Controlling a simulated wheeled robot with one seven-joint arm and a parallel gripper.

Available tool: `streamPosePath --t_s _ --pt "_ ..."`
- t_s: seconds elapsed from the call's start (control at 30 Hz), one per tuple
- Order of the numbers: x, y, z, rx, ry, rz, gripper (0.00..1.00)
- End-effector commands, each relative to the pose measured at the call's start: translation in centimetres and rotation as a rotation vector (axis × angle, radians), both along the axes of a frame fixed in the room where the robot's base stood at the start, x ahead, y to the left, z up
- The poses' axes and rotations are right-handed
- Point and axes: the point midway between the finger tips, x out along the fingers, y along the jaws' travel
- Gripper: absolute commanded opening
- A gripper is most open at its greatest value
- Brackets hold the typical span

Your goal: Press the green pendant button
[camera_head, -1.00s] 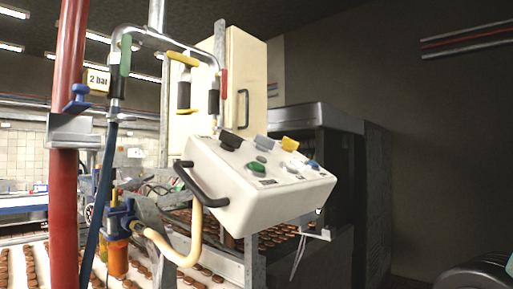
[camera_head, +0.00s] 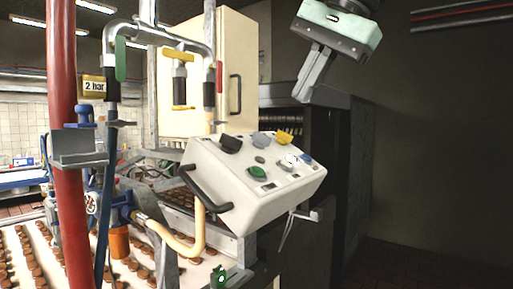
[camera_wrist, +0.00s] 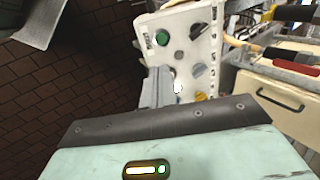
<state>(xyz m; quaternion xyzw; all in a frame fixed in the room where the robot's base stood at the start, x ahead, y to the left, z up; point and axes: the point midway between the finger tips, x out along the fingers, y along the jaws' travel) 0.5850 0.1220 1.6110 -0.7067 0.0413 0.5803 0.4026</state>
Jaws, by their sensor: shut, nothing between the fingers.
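The white pendant box (camera_head: 240,205) hangs tilted in the middle of the head view, with a black handle on its left. The green button (camera_head: 257,173) sits on its top face, left of centre. It also shows in the wrist view (camera_wrist: 162,37), near the left edge of the pendant panel (camera_wrist: 190,20). My gripper (camera_head: 301,94) is above and to the right of the pendant in the head view, with its fingers pointing down and shut on nothing. In the wrist view the fingers (camera_wrist: 158,78) hide part of the panel's near end. They look apart from the green button.
Other knobs and a yellow switch (camera_head: 284,136) share the panel. A red post (camera_head: 62,170) and hanging pipes stand at left. A cream cabinet (camera_head: 225,80) is behind. Biscuits on a conveyor (camera_head: 140,268) lie below. The dark wall side at right is clear.

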Motion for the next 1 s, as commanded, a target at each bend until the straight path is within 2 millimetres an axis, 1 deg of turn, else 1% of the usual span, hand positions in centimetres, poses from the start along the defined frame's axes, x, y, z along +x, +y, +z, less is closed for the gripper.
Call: streamPosePath --t_s 0.07,0.3,0.47,0.57,0.67,1.0 --pt "0.0 -0.1 0.4 0.006 0.001 -0.008 0.0" --pt "0.0 -0.1 0.3 0.005 0.0 -0.007 0.0" --pt "0.2 0.2 -0.2 0.004 0.002 -0.006 0.0" --pt "0.5 0.6 -1.1 0.003 0.004 -0.005 0.0" --pt "1.0 1.4 -2.5 0.002 0.004 -0.004 0.0" --pt "3.3 4.2 -8.4 0.002 0.004 -0.005 0.0"
